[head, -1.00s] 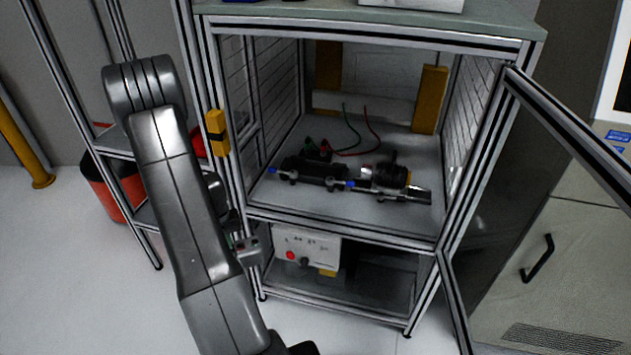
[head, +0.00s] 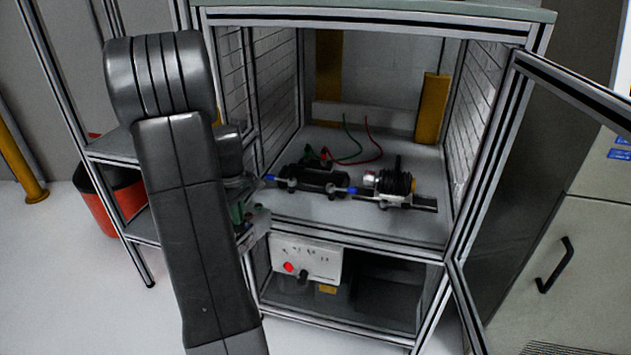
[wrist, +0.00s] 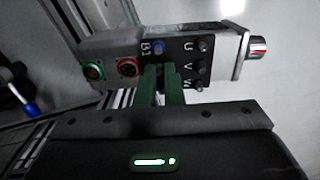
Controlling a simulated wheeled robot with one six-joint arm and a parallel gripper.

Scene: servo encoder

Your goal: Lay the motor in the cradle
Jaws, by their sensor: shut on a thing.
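The motor (wrist: 200,55) is a grey and black block with a silver shaft end at its right, round green and red connectors at its left, and markings B1, U, V, W. My gripper (wrist: 165,80) is shut on it, its green fingers at the middle of the marked side. In the head view my gripper (head: 240,214) is largely hidden behind my arm, left of the cabinet opening. A long black part with blue-tipped levers, seemingly the cradle (head: 318,180), lies on the cabinet's shelf to the right of the gripper, apart from it.
A black ribbed coupling (head: 396,182) sits on a rail right of the cradle. Red and green cables (head: 366,140) lie behind. The cabinet door (head: 500,180) stands open at the right. A control box (head: 306,258) is below. Cabinet posts frame the opening.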

